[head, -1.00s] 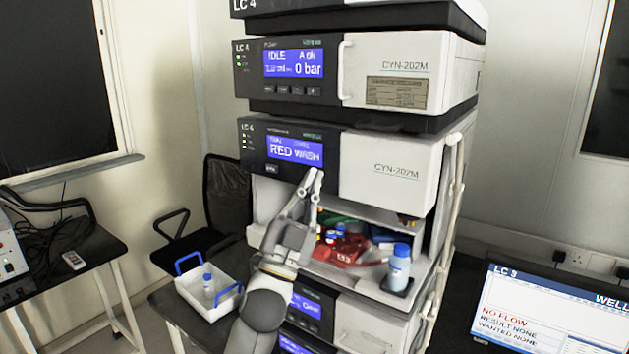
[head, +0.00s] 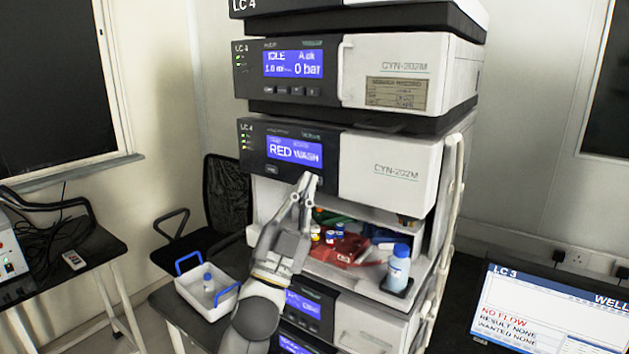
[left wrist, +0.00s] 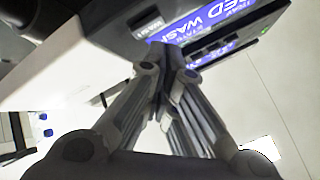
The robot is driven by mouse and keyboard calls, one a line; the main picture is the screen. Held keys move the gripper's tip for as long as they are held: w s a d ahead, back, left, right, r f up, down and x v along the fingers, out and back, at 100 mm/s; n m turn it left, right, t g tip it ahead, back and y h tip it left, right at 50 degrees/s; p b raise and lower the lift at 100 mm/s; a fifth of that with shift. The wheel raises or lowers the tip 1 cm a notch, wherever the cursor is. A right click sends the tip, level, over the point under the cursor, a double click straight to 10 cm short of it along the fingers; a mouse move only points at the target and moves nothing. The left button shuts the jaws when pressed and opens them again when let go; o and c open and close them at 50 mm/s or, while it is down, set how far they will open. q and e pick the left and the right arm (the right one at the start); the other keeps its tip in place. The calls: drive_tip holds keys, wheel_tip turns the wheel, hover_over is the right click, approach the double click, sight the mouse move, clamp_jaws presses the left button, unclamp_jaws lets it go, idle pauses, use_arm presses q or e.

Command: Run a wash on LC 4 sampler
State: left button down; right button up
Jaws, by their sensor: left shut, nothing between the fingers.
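The LC 4 sampler (head: 395,172) is the module with a dark left panel and a white right front. A small button marked WASH (left wrist: 148,26) shows in the left wrist view. In the left wrist view the fingertips (left wrist: 165,68) are close to the panel; contact cannot be told. My right gripper is not in view.
Below the sampler front, an open bay holds a red tray (head: 345,248) with small vials. A white bin with blue handles (head: 212,300) stands lower left. The pump module (head: 395,78) is above.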

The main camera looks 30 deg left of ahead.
use_arm(q)
drive_tip(key=shift+s+a, duration=0.15)
drive_tip(key=shift+s, duration=1.1)
drive_tip(key=shift+s+a, duration=0.1)
drive_tip(key=shift+s, duration=1.15)
drive_tip(key=shift+w+y, duration=0.1)
drive_tip(key=shift+y, duration=0.2)
